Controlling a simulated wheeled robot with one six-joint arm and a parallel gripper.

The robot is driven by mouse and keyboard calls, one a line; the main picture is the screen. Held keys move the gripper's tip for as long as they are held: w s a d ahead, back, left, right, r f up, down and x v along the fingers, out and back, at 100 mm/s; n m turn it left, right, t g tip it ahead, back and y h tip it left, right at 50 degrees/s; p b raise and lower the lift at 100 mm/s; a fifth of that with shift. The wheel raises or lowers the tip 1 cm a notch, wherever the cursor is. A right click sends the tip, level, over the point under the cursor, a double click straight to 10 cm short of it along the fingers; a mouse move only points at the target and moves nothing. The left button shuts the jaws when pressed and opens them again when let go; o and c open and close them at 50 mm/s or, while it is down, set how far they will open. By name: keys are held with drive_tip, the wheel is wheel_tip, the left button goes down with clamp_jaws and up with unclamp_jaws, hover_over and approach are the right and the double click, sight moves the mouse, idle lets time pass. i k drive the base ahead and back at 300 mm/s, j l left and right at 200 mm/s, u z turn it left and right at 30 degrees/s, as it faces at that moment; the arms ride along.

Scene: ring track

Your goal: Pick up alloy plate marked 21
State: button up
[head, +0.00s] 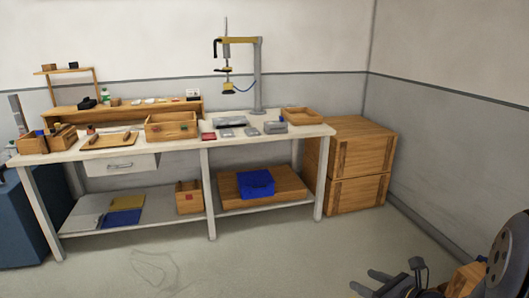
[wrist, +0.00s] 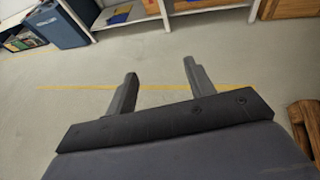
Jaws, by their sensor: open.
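Several small flat grey pieces lie on the workbench top (head: 180,146) in the head view, among them a grey plate (head: 226,133) and another grey plate (head: 251,131). A grey block-like piece (head: 275,127) sits to their right. No number can be read on any of them, so I cannot tell which is marked 21. My gripper (head: 362,281) is at the lower right of the head view, far from the bench. In the wrist view my gripper (wrist: 160,70) has its two fingers apart, with only floor between them.
A red piece (head: 208,136), a wooden box (head: 171,126) and a wooden tray (head: 302,116) are on the bench. A stand (head: 258,75) rises behind the plates. Wooden crates (head: 360,165) stand right of the bench.

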sight(224, 133)
drive_tip(key=i+j+u, duration=0.35)
drive_tip(key=i, duration=0.15)
drive_tip(key=i+j+u, duration=0.2)
drive_tip(key=i+u, duration=0.15)
drive_tip(key=i, duration=0.15)
drive_tip(key=i+j+u, duration=0.1)
drive_tip(key=i+u, duration=0.3)
drive_tip(key=i, duration=0.15)
drive_tip(key=i+z, duration=0.2)
drive_tip(key=i, duration=0.2)
drive_tip(key=i+j+z, duration=0.2)
drive_tip(key=i, duration=0.25)
drive_tip(key=i+j+z, duration=0.25)
drive_tip(key=i, duration=0.15)
drive_tip(key=i+j+z, duration=0.2)
drive_tip(key=i, duration=0.2)
drive_tip(key=i+j+z, duration=0.8)
drive_tip(key=i+j, duration=0.05)
drive_tip(key=j, duration=0.05)
